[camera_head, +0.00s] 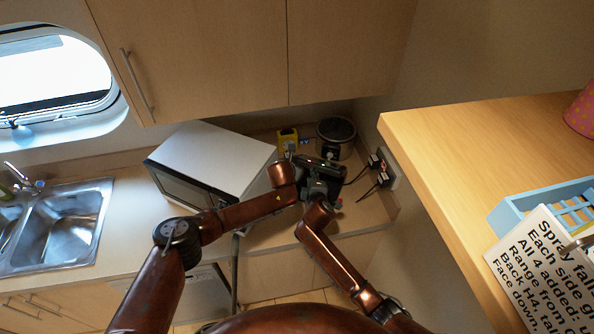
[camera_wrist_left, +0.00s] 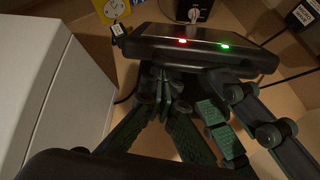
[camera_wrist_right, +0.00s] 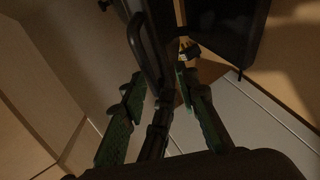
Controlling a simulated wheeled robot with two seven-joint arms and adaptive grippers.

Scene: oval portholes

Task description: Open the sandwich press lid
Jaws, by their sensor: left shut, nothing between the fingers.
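The sandwich press (camera_head: 327,168) is a dark appliance on the counter in the corner, partly hidden behind my grippers. In the left wrist view its dark body (camera_wrist_left: 205,45) shows a red and a green light along the front edge, and its lid looks down. My left gripper (camera_wrist_left: 164,88) is shut and empty, its tips just in front of and below that edge. My right gripper (camera_wrist_right: 160,88) is open at the front of the press. A dark curved bar (camera_wrist_right: 148,50), perhaps the lid handle, shows between its fingers; contact is unclear.
A white microwave (camera_head: 215,160) stands close on the left. A yellow object (camera_head: 287,136) and a dark round cooker (camera_head: 336,131) stand behind the press. Plugs (camera_head: 378,165) and cords are at the right wall. A wooden counter (camera_head: 470,140) lies at the right.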

